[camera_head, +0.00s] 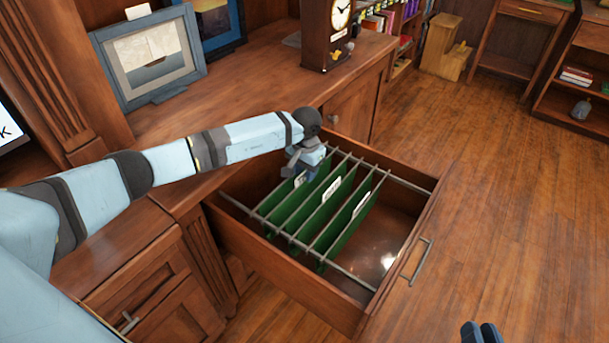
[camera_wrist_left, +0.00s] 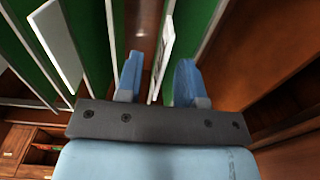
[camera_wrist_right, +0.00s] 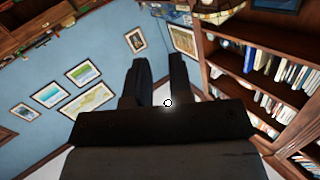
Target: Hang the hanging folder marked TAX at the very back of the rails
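Several green hanging folders hang across two metal rails (camera_head: 328,265) in the pulled-out wooden drawer (camera_head: 285,272). White tabs show on a front folder (camera_head: 342,232), a middle folder (camera_head: 318,213) and one near my left gripper; their writing is too small to read, so I cannot tell which is TAX. My left gripper (camera_head: 306,168) reaches down at the rear folders. In the left wrist view, its two blue fingers (camera_wrist_left: 158,82) are apart, with a white tab (camera_wrist_left: 163,48) between them. My right gripper (camera_head: 481,334) is at the bottom edge, away from the drawer, fingers slightly apart and empty.
The drawer's front part is bare, with its metal handle (camera_head: 417,262) facing the open floor. A dark clock (camera_head: 327,35) and a framed picture (camera_head: 150,58) stand on the cabinet top behind. A wooden step stool (camera_head: 443,48) stands farther back.

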